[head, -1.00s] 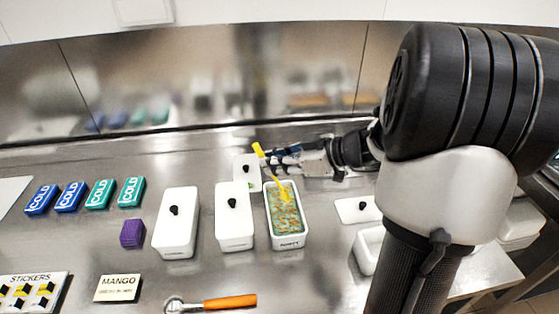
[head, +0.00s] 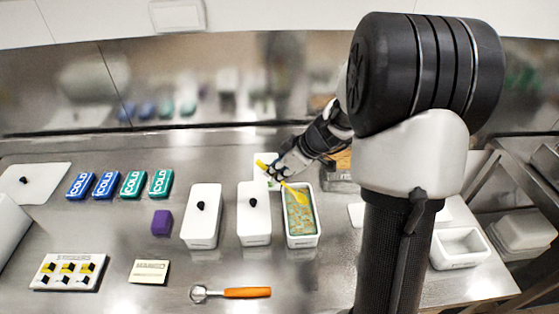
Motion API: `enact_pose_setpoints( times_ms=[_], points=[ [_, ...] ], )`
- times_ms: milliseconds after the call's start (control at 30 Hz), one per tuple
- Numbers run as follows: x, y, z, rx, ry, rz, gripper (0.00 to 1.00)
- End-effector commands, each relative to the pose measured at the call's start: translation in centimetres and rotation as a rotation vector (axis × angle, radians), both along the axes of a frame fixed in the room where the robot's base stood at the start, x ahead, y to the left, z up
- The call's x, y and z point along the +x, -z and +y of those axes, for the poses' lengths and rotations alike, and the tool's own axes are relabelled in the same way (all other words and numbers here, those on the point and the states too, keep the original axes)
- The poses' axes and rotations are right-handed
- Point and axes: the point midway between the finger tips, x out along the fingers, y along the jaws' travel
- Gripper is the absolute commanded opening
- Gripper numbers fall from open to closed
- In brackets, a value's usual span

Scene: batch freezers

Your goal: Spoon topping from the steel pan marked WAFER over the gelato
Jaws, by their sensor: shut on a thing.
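My gripper (head: 281,172) is shut on a yellow spoon (head: 297,193). The spoon slants down to the right, its handle end (head: 261,164) showing to the left of the gripper. Its bowl end overlaps the back part of the gelato in the white tub (head: 290,242); I cannot tell whether it touches. The gelato (head: 301,219) is greenish with orange-brown patches. A steel pan (head: 341,176) with brownish contents stands behind and right of the tub, partly hidden by my arm. No WAFER marking is readable on it.
Two lidded white tubs (head: 202,228) (head: 254,226) stand close left of the gelato tub. An empty white tub (head: 460,256) is at the right. COLD packs (head: 107,185), a purple block (head: 162,222) and an orange-handled scoop (head: 247,292) lie around.

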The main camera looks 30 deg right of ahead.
Motion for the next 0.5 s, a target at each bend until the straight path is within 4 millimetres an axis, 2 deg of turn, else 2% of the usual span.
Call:
enact_pose_setpoints(
  times_ms=[67,500],
  points=[
    [0.15,-0.35,0.17,-0.010,-0.001,0.017,0.00],
    [0.81,0.50,0.80,-0.079,-0.004,0.102,0.00]
  ],
)
